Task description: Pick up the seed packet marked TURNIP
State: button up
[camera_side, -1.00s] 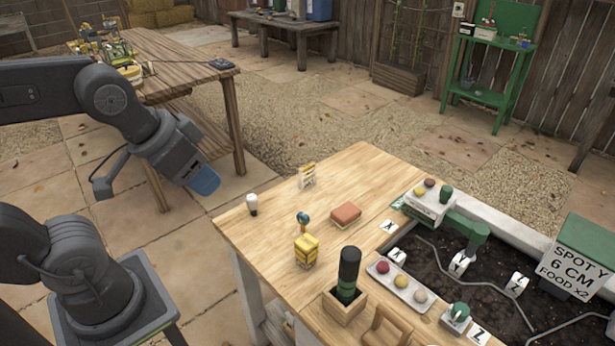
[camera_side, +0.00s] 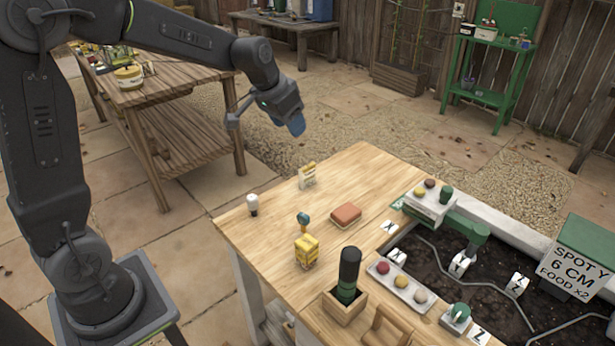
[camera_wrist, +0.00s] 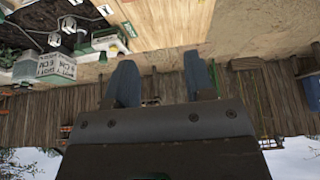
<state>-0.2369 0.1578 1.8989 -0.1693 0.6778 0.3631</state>
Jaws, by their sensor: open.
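A small cream and yellow card-like item (camera_side: 307,176) stands upright near the back edge of the wooden table in the side view. It may be a seed packet, but I cannot read any lettering on it, so I cannot tell whether it says TURNIP. My gripper (camera_side: 291,124) is in the air above and slightly left of it, beyond the table's back edge, tilted downward. In the wrist view my gripper (camera_wrist: 160,84) shows two blue fingers spread apart with nothing between them. No packet can be made out in the wrist view.
On the wooden table (camera_side: 265,228) are a white bulb-like item (camera_side: 253,205), a reddish block (camera_side: 345,215), a yellow stack (camera_side: 306,251) and a tall dark bottle (camera_side: 349,268) in a wooden box. A soil bed (camera_side: 430,262) lies at right. The table's back corner is clear.

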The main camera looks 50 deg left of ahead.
send_near(306, 167)
jog(key=x, duration=0.7)
jog(key=shift+w+a+r, duration=0.15)
jog(key=shift+w+r, duration=0.05)
jog(key=shift+w, duration=0.1)
jog(key=shift+s+x, duration=0.15)
jog(key=shift+x, duration=1.35)
jog(key=shift+s+x, duration=0.1)
jog(key=shift+x, duration=1.4)
jog(key=shift+f, duration=0.1)
grip_shut()
